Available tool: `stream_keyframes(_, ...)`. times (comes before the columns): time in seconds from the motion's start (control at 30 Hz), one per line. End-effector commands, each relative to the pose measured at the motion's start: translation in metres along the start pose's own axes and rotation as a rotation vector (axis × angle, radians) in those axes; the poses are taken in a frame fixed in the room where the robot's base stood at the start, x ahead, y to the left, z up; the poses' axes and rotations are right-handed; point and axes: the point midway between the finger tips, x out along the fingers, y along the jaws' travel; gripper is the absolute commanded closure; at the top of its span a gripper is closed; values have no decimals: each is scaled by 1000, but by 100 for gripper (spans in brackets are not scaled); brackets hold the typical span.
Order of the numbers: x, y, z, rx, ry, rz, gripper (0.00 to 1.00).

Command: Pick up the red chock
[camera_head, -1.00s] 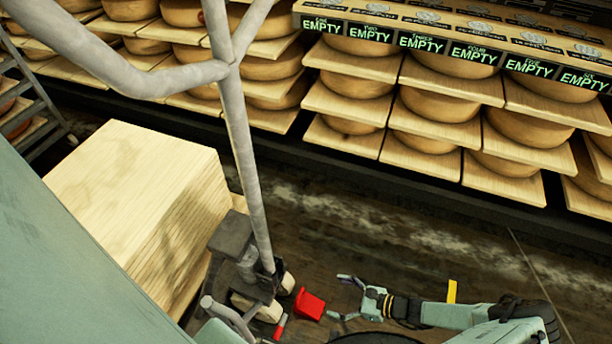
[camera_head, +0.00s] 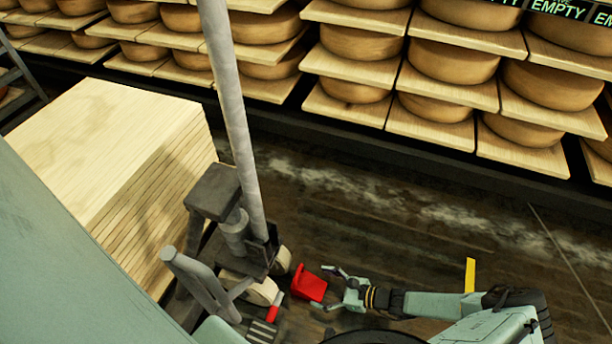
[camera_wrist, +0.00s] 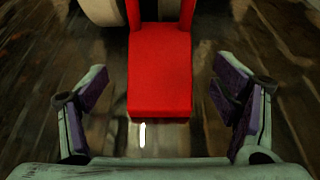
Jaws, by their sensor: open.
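The red chock (camera_head: 309,284) sits on the dark floor, close beside a pale wheel (camera_head: 262,291) of the wheeled metal frame. In the wrist view the red chock (camera_wrist: 160,72) fills the upper middle, with its near block end toward me and two upright parts at the top edge. My gripper (camera_head: 328,288) is open and low by the floor, just right of the chock. In the wrist view my gripper (camera_wrist: 160,92) has one finger on each side of the chock's near end, with gaps on both sides. The chock's far end is cut off there.
A stack of pale boards (camera_head: 120,160) stands at left beside the grey post (camera_head: 232,110). Shelves with cheese wheels (camera_head: 450,62) line the back. Floor toward the shelves is clear.

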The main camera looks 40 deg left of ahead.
Motion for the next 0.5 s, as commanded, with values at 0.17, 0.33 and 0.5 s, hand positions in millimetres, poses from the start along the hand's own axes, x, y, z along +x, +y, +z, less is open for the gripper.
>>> stream_keyframes(0.17, 16, 1, 2, 0, -2, 1, 18)
stream_keyframes(0.33, 42, 1, 8, 0, -3, 1, 18)
stream_keyframes(0.5, 55, 0, 9, 0, 0, 0, 18)
